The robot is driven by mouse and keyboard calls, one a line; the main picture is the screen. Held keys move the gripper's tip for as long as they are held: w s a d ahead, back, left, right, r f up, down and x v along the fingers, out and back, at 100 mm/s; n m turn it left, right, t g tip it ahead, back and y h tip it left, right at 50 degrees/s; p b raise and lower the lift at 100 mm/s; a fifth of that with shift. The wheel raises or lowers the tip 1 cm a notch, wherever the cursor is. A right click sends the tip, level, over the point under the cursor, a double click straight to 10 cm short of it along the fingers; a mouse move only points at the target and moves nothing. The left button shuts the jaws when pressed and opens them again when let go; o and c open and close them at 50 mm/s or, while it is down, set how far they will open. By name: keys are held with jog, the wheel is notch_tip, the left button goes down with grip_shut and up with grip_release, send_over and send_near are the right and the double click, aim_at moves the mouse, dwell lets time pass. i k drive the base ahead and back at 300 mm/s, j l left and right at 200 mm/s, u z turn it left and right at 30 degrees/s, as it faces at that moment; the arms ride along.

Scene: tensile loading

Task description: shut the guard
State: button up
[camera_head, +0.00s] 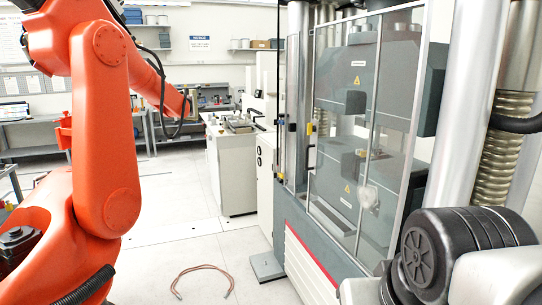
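The guard (393,100) is a clear panel assembly in a pale metal frame, on the front of the grey testing machine (293,225) at right of centre. A thin upright bar divides it, and the machine's grey heads show through it. A small yellow and black fitting (310,128) sits near its left edge. I cannot tell from this view whether the guard stands ajar or is fully closed. An orange arm (103,120) fills the left side, well apart from the guard. My gripper cannot be made out.
A reddish cable (202,268) lies curved on the pale floor in front of the machine. A grey floor pedal (266,267) is beside the machine's base. A black ribbed cylinder (432,250) and silver columns crowd the right. White cabinets (235,165) and benches stand behind. The centre floor is mostly clear.

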aim_at(313, 146)
jog(key=i+j+u, duration=0.2)
jog(key=i+u, duration=0.15)
jog(key=i, duration=0.15)
jog(key=i+u, duration=0.4)
jog(key=i+j+z, duration=0.1)
jog(key=i, duration=0.7)
jog(key=i+j+z, duration=0.1)
jog(key=i, duration=0.7)
jog(key=i+z, duration=0.15)
jog(key=z, duration=0.45)
